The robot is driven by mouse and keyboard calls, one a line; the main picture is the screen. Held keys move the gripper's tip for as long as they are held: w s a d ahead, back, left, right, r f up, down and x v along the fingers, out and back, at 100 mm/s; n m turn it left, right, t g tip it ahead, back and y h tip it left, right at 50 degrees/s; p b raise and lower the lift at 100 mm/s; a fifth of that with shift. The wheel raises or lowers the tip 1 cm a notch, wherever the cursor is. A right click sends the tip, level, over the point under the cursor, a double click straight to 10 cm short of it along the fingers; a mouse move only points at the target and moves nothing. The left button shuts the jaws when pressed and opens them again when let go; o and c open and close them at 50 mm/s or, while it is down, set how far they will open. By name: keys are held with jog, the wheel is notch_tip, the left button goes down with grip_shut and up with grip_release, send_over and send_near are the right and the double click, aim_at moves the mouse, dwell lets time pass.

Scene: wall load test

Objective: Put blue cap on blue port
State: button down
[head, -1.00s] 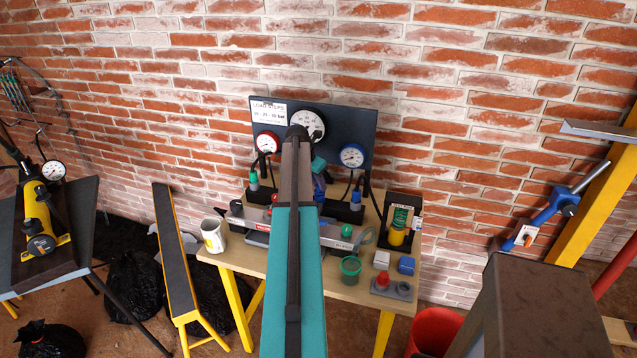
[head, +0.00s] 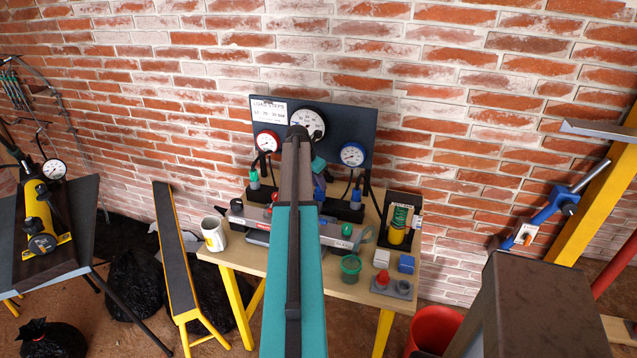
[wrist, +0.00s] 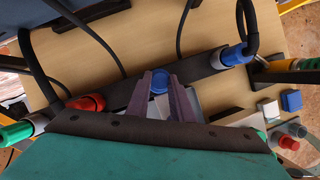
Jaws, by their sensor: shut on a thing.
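My gripper (wrist: 162,88) is shut on the blue cap (wrist: 159,81), seen between the fingertips in the wrist view. The cap is over or near the dark block (wrist: 205,66) at the back of the bench. A blue coupling (wrist: 236,54) with a black hose stands at the right end of that block; it also shows in the head view (head: 356,194). I cannot make out the blue port itself; the cap and fingers may hide it. Whether the cap touches anything below is unclear. In the head view my arm covers the gripper and most of this area.
A gauge panel (head: 355,118) stands behind the bench (head: 335,285). A red cap (head: 383,277) sits in a grey holder (head: 404,290) at the bench's right, near a blue block (head: 406,264) and a green cup (head: 351,267). A mug (head: 213,236) stands at the left.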

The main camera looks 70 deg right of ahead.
jog(key=shift+f, duration=0.1)
dwell(0.7)
jog(key=c, duration=1)
grip_release()
jog(key=shift+r+p, duration=2.55)
jog(key=shift+r, duration=1.45)
jog(key=shift+w, duration=0.1)
